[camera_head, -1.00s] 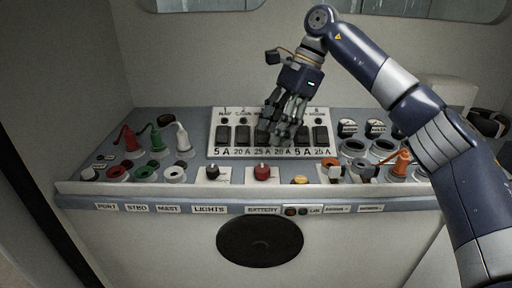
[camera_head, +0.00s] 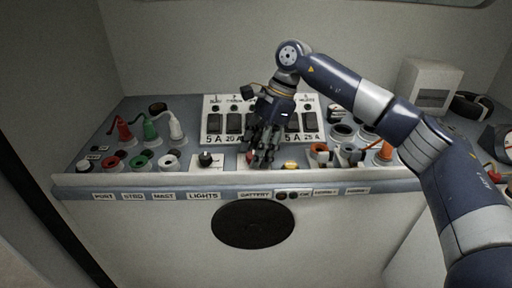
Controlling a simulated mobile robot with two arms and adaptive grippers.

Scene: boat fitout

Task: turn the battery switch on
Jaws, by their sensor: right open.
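The battery switch is a red knob (camera_head: 250,158) on a pale plate above the BATTERY label (camera_head: 255,195), on the sloping console. My right gripper (camera_head: 261,160) is open and points down over it. The fingers cover most of the knob, so I cannot tell whether they touch it or which way it is turned. My left gripper is not in view.
A black LIGHTS knob (camera_head: 205,160) is just left. A breaker panel (camera_head: 215,138) stands behind my gripper. Red, green and white plugs (camera_head: 150,133) stand at the left. A yellow button (camera_head: 290,165) and sockets (camera_head: 320,151) are at the right.

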